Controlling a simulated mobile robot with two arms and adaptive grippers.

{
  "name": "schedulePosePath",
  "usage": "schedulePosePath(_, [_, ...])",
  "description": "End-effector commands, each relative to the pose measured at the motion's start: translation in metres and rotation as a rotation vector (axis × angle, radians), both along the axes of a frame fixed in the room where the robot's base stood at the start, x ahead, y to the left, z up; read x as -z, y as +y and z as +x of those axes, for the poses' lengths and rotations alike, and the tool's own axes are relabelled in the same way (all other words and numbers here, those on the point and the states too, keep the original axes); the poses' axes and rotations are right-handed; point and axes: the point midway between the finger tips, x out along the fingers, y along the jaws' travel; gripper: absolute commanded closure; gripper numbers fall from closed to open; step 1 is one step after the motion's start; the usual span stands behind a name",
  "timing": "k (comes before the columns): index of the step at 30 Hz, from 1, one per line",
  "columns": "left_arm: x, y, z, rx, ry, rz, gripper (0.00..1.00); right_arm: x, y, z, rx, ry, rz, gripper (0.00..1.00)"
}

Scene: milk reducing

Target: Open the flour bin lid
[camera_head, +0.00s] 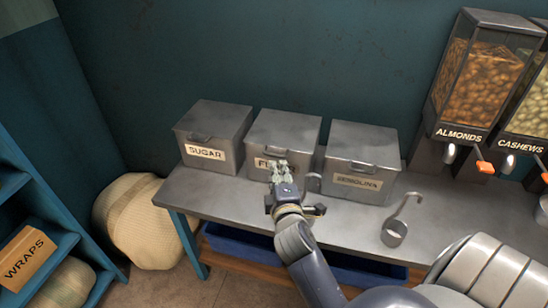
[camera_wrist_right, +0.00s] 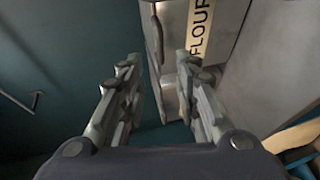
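The flour bin (camera_head: 290,130) is a grey metal box in the middle of three on the table. Its lid (camera_head: 284,118) looks shut. Its label is partly covered by my right gripper (camera_head: 279,168) in the head view; "FLOUR" (camera_wrist_right: 201,28) reads sideways in the right wrist view. My right gripper is at the bin's front, and its two fingers stand apart in the wrist view (camera_wrist_right: 158,95) with nothing clearly held between them. A dark handle-like bar (camera_wrist_right: 156,32) shows just ahead of the fingers. I cannot tell whether they touch the bin. My left gripper is not in view.
The sugar bin (camera_head: 215,128) stands left and the semolina bin (camera_head: 362,150) right, close beside the flour bin. A metal scoop (camera_head: 395,235) lies on the grey table (camera_head: 345,222). Almond (camera_head: 478,85) and cashew dispensers stand right.

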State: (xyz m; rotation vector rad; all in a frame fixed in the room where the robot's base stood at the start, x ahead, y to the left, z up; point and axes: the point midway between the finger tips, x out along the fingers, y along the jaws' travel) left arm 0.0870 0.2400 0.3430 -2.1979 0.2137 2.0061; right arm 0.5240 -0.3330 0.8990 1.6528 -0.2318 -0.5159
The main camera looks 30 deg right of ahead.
Motion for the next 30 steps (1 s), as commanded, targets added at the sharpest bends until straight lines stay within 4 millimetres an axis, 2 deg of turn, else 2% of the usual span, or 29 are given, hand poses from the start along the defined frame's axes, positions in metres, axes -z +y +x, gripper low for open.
schedulePosePath(9, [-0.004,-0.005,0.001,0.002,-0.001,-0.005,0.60,0.011,-0.026,0.052,0.001,-0.001,0.002,0.70])
schedulePosePath(15, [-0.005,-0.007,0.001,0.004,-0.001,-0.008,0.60,0.017,-0.038,0.074,0.002,-0.001,0.004,0.70])
schedulePosePath(21, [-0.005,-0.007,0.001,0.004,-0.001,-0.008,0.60,0.019,-0.042,0.082,0.002,-0.001,0.006,0.70])
schedulePosePath(28, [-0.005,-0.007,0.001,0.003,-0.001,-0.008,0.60,0.019,-0.042,0.083,0.002,0.000,0.006,0.70])
schedulePosePath(29, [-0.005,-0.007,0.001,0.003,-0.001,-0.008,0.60,0.019,-0.042,0.083,0.002,0.000,0.006,0.72])
schedulePosePath(30, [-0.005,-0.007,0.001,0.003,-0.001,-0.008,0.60,0.019,-0.042,0.083,0.002,0.001,0.006,0.81])
